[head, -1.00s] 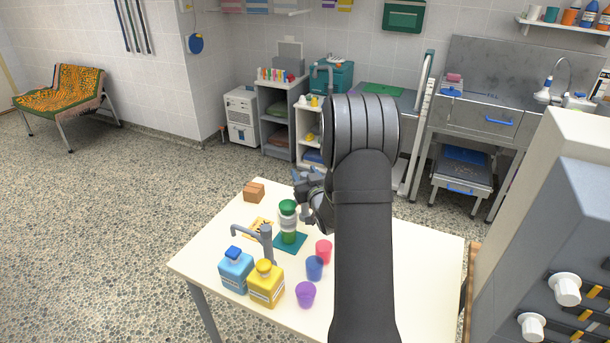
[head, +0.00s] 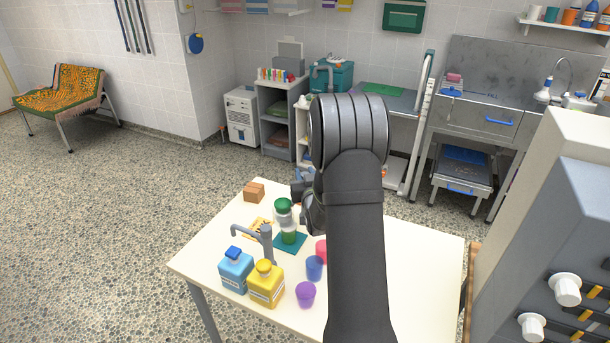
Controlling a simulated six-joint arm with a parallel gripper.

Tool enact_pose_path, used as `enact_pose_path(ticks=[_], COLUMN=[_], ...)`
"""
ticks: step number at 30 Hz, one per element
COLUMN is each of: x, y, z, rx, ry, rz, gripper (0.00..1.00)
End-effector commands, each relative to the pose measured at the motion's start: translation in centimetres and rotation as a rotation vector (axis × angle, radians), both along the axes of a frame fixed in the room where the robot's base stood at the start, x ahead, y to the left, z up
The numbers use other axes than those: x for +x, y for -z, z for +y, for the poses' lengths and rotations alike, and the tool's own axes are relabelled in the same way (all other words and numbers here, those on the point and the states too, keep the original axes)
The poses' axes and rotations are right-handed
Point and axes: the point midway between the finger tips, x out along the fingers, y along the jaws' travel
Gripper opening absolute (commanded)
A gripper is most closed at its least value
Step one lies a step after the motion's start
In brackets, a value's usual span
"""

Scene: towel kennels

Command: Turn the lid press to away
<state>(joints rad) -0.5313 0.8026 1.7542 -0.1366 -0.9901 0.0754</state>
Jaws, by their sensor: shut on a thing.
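The grey post with a bent arm, which I take for the lid press (head: 267,239), stands on the white table, its arm pointing left. Beside it, a jar with green in its lower part (head: 289,237) stands on a teal mat (head: 298,245). A green-capped piece with a white band (head: 283,209) is just above the jar, slightly to the left. Whether they touch is unclear. My gripper (head: 298,196) is right by this green-capped piece and looks shut on it. My arm hides much of the gripper, and the fingertips are not clear.
A blue bottle (head: 236,271) and a yellow bottle (head: 266,285) stand in front of the post. Purple (head: 305,294), blue (head: 314,268) and red (head: 321,250) cups are to the right, the red partly hidden. A brown block (head: 254,192) lies at the back left. The left table edge is near.

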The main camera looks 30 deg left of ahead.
Motion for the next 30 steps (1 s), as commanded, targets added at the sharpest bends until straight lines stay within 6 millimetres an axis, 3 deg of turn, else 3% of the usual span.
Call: enact_pose_path(ticks=[15, 30], x=[-0.08, -0.04], y=[0.05, 0.09], z=[0.09, -0.03], rx=[0.0, -0.002], ry=[0.302, 0.39], rz=[0.0, 0.001], gripper=[0.0, 0.0])
